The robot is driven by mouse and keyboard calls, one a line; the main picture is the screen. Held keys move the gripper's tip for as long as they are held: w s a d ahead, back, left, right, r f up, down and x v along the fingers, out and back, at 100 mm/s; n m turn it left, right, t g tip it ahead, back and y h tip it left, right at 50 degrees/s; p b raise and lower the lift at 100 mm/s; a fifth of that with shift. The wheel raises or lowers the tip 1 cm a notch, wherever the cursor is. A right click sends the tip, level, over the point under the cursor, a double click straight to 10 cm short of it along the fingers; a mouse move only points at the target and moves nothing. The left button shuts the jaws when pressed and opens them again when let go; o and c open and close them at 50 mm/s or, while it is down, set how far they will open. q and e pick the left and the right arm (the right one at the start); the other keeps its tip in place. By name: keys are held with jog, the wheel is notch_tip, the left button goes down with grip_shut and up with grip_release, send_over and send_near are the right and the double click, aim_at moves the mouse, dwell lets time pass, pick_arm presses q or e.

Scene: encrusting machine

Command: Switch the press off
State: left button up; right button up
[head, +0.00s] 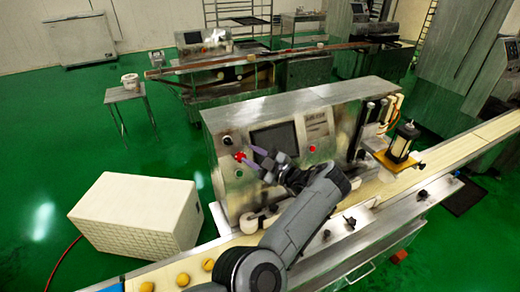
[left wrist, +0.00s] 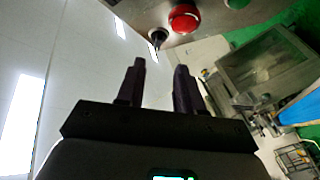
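The press (head: 310,112) is a steel machine with a dark screen on its front panel. A red button (head: 239,156) sits left of the screen, and a small dark knob (head: 227,141) is above and left of it. In the left wrist view the red button (left wrist: 184,18) is at the top, with the dark knob (left wrist: 157,36) just beside it. My left gripper (head: 250,156) is at the panel, close to the red button. In the left wrist view its two dark fingers (left wrist: 160,72) are apart with nothing between them. Whether they touch the panel is unclear. My right gripper is not in view.
A second red button (head: 312,149) is right of the screen. A pale conveyor (head: 450,152) runs along the front, with several yellow balls (head: 183,279) at lower left. A white crate (head: 138,212) stands at left. A dispenser (head: 403,141) stands at right.

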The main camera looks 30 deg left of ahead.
pick_arm(q)
jog(key=shift+s+d+p, duration=0.1)
jog(key=shift+d+p, duration=0.65)
jog(key=shift+d, duration=0.4)
jog(key=shift+d+r, duration=0.1)
